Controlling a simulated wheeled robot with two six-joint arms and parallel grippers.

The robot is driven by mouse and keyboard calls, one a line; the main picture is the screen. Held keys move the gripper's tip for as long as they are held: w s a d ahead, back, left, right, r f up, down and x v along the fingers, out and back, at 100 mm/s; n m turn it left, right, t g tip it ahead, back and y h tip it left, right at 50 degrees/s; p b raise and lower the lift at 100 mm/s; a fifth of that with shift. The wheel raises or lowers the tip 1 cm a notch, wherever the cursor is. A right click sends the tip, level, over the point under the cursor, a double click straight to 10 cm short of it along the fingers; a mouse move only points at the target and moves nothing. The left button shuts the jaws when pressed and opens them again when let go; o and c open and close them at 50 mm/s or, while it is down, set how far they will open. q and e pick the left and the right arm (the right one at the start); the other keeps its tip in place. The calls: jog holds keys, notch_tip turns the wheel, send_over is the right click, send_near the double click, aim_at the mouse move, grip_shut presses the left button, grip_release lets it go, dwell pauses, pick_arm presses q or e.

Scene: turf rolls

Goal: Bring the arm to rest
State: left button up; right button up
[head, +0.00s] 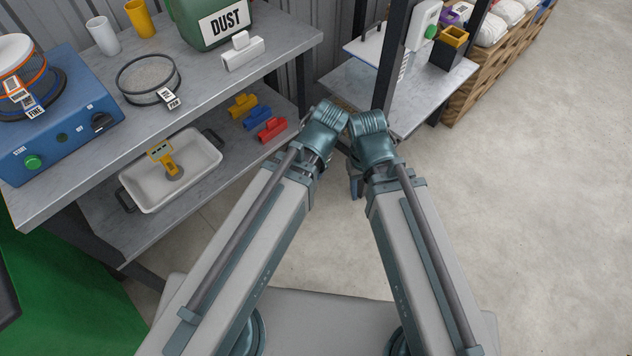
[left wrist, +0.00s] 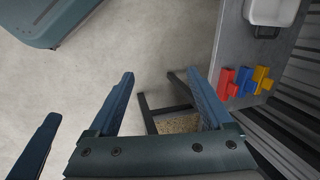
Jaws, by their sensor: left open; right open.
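Both of my arms reach forward from the bottom of the head view, and their wrists come close together at the middle. My right gripper (head: 356,187) shows only in small part below the wrists, over the floor. My left gripper (left wrist: 160,74) shows in the left wrist view with its two blue fingers wide apart and nothing between them but floor and a dark frame further off. In the head view it is hidden behind the wrists. Another blue finger-like part (left wrist: 36,145) shows at the left of the wrist view.
A grey workbench (head: 285,50) stands left, with a blue machine (head: 65,120), a sieve (head: 148,78) and a green DUST container (head: 208,20). Its lower shelf holds a white tray (head: 200,178) and coloured clips (head: 257,116). A small table (head: 440,75) stands ahead. The floor at right is clear.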

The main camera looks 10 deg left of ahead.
pick_arm(q)
jog(key=s+d+n+h, duration=0.1)
jog(key=s+d, duration=0.1)
jog(key=s+d+f+n+g+h, duration=0.1)
jog(key=shift+s+d, duration=0.35)
jog(key=shift+r, duration=0.15)
notch_tip(320, 180, up, 18)
jog(key=p, duration=1.8)
